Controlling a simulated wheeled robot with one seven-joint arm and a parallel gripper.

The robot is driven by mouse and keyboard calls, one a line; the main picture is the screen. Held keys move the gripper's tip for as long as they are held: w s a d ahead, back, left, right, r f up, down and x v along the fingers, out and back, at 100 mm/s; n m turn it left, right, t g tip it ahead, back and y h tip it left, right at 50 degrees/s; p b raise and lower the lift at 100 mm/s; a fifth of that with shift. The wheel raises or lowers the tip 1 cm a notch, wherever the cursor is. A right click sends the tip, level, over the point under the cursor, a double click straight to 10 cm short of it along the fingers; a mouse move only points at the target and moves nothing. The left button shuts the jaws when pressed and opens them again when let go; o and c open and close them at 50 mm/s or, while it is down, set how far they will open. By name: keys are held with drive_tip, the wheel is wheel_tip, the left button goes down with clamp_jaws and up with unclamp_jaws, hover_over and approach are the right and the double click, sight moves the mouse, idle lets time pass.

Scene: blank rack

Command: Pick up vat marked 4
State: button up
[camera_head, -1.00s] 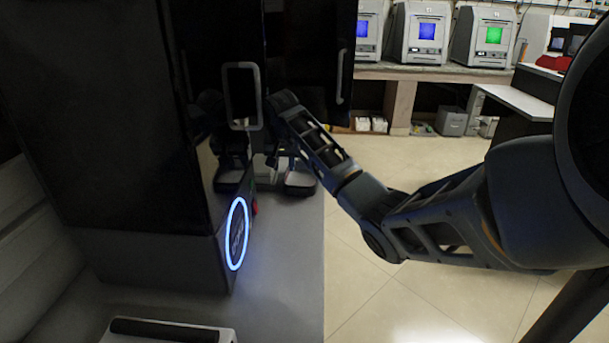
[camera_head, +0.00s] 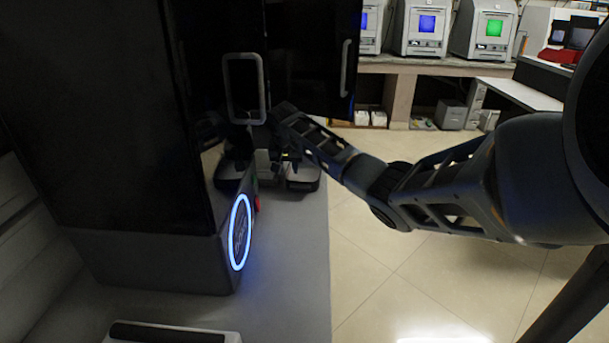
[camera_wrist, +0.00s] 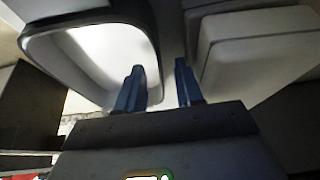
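I cannot make out a mark 4 on anything, so which thing is the vat marked 4 is unclear. In the wrist view, a pale tray-like container (camera_wrist: 105,48) with a thick grey rim fills the upper left. My gripper (camera_wrist: 160,85) has two blue fingers standing apart, pointing up the picture, with nothing clearly held between them. The fingertips overlap the picture area by the container's right side; contact cannot be told. In the head view, my arm reaches to a dark low object (camera_head: 303,178) beside the black machine, and the gripper is too dark to make out.
A tall black machine (camera_head: 110,120) with a blue-lit ring (camera_head: 239,232) stands on a grey counter (camera_head: 290,270). A black door with a handle (camera_head: 344,68) is behind my arm. Another pale block (camera_wrist: 255,50) is at the wrist view's right. Tiled floor (camera_head: 400,290) is open at right.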

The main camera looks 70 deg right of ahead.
clamp_jaws()
idle(0.6)
